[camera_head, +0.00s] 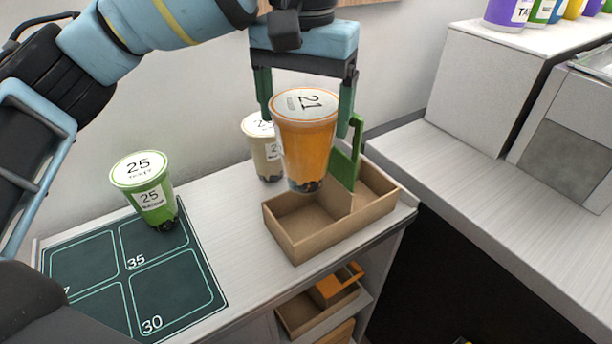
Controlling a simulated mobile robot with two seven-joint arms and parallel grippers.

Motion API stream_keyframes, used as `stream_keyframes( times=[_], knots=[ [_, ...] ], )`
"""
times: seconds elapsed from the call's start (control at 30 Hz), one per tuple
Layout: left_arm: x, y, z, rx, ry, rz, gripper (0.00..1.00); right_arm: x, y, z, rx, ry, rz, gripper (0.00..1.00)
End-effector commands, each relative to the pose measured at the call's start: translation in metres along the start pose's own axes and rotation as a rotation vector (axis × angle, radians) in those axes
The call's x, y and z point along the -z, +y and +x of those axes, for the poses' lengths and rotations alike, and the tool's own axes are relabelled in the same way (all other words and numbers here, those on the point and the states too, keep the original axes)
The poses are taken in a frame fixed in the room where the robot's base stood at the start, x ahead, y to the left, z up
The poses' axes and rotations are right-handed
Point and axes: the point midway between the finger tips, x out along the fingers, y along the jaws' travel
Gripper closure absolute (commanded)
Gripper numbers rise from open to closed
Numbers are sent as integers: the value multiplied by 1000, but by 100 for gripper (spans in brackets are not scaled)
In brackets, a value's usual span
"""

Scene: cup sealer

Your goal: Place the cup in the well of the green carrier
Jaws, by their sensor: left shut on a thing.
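My left gripper (308,110) is shut on an orange cup (305,150) with a white lid marked 21 and dark pearls at the bottom. It holds the cup nearly upright above the cardboard carrier with a green handle (347,158). The cup's base overlaps the left compartment in the picture; I cannot tell its exact height above it. The carrier (312,238) has two visible compartments, left and right of a divider, and both look empty where they show. My right gripper is not in view.
A green cup (151,195) marked 25 stands on the dark numbered mat (186,283). A pale cup (262,150) stands behind the held cup. The counter drops off in front of the carrier, with shelves (318,310) below. A grey machine (491,85) stands at right.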

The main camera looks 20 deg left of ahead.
Motion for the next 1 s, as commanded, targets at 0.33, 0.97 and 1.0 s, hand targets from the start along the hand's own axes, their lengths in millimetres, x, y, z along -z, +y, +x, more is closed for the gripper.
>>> stream_keyframes(
  times=[0.33,0.97,1.0],
  knots=[
    [-1,0,62,-2,4,0,75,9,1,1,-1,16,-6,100],
    [0,0,107,-2,3,-1,75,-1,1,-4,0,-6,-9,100],
    [0,0,111,-2,2,-1,75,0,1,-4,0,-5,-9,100]
  ],
)
